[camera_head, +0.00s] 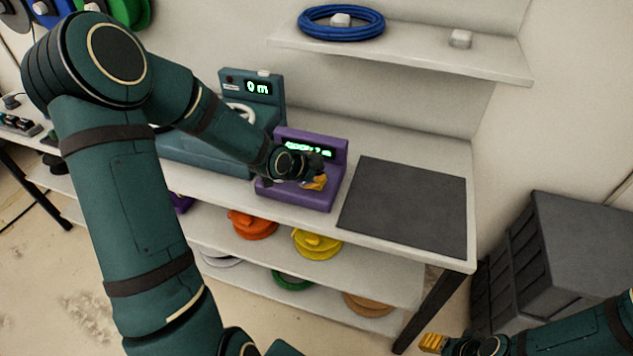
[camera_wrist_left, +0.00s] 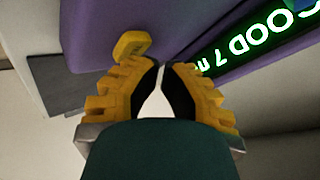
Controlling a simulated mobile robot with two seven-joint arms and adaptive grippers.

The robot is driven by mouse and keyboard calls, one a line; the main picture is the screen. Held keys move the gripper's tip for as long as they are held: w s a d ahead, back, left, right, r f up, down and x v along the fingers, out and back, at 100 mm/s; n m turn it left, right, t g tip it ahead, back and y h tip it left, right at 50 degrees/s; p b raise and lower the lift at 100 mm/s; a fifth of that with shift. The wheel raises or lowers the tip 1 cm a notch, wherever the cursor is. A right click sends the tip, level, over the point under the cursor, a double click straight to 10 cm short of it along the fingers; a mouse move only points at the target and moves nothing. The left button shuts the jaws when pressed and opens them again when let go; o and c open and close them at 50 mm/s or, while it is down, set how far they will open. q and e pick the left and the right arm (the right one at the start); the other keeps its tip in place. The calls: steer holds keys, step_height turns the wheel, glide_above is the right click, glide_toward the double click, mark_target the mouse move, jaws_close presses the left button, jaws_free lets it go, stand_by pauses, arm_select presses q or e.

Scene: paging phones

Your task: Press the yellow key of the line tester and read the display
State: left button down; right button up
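The line tester (camera_head: 325,147) is a purple unit on the bench, with a lit green display (camera_head: 308,149) partly covered by my left gripper (camera_head: 317,183).
A teal unit (camera_head: 250,87) reading "0 m" stands left of the tester. A dark mat (camera_head: 405,205) lies to the right. A blue cable coil (camera_head: 341,23) is on the upper shelf, and coloured coils lie below. Dark crates (camera_head: 570,260) stand at the right.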

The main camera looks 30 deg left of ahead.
arm_select(q)
steer(key=shift+r, duration=0.5)
step_height(320, 180, up, 5)
steer(key=p, duration=0.5)
stand_by(0.8)
